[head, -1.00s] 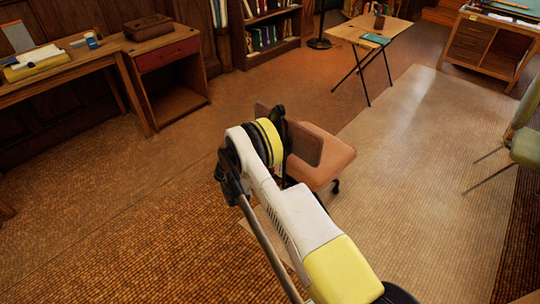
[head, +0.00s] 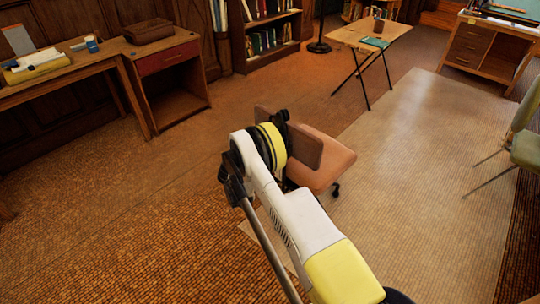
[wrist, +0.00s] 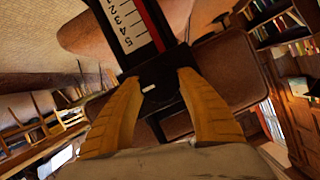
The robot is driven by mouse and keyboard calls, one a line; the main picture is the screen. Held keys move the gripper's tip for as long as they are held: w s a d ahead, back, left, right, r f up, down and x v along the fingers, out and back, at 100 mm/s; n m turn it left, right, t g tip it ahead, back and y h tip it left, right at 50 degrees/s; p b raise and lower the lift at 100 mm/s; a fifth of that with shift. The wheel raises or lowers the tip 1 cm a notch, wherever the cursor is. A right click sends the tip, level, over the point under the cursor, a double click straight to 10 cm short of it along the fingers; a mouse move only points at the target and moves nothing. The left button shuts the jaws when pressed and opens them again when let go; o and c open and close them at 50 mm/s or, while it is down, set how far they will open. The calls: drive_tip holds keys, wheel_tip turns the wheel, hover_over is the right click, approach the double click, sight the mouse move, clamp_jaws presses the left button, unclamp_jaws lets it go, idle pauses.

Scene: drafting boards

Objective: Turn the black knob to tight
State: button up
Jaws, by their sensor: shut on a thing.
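In the wrist view, my gripper (wrist: 160,78) has its two yellow fingers closed in on the black knob (wrist: 160,95), one finger on each side. The knob is dark and carries a short white mark on its left part. Above it in the picture is a black frame holding a white scale plate (wrist: 128,22) with black numbers and ticks, and a red stripe along its right side. The fingertips partly cover the knob, and no label for tight can be read. In the head view my arm hides the knob and my gripper.
A brown-seated chair (head: 325,170) stands beyond my arm in the head view. A small folding table (head: 372,38) is farther back. A long wooden desk (head: 60,75) is at the left, and a green chair (head: 525,150) is at the right edge.

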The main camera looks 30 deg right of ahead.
drive_tip(key=shift+s+m+t, duration=0.1)
drive_tip(key=shift+m+t, duration=1.1)
drive_tip(key=shift+m, duration=0.7)
drive_tip(key=o, duration=1.2)
drive_tip(key=shift+d+f, duration=0.1)
drive_tip(key=v, duration=0.7)
drive_tip(key=shift+a, duration=0.2)
drive_tip(key=shift+s, duration=0.15)
